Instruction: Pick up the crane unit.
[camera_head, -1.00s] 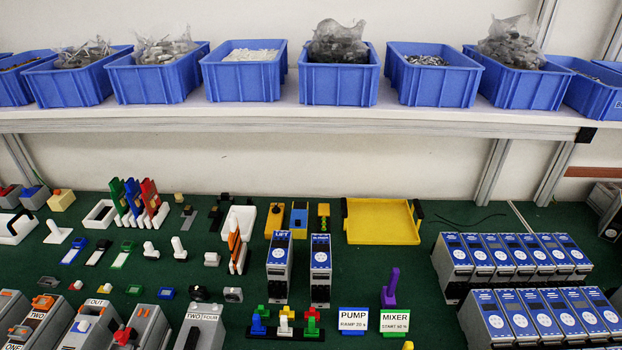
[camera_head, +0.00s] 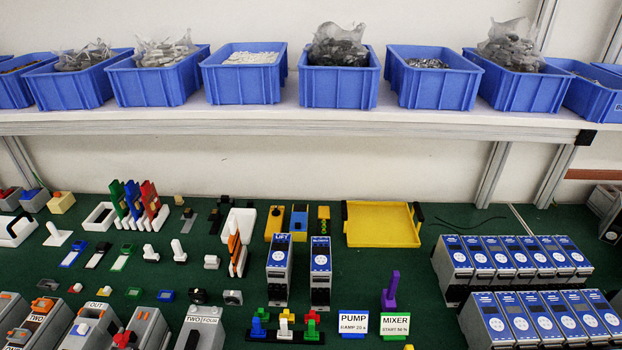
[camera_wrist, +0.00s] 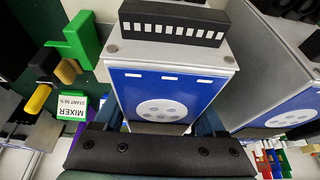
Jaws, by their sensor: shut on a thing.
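In the wrist view my gripper (camera_wrist: 155,126) is shut on a grey unit with a blue front (camera_wrist: 148,87). The unit has a pale round keypad and a black terminal strip along one end. Its name is not readable here, so I cannot tell from lettering whether it is the crane unit. A dark bar of my gripper crosses the lower part of the view. In the head view neither my gripper nor the held unit shows. Two similar units stand upright mid-table there, one marked LIFT (camera_head: 278,268) and one with unclear lettering (camera_head: 320,270).
A second blue-fronted unit (camera_wrist: 291,104) is close on the right in the wrist view; the MIXER card (camera_wrist: 73,112) is on the left. Button rack (camera_head: 286,335), PUMP card (camera_head: 353,323) and purple piece (camera_head: 391,285) stand near the front. Rows of units (camera_head: 513,255) fill the right.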

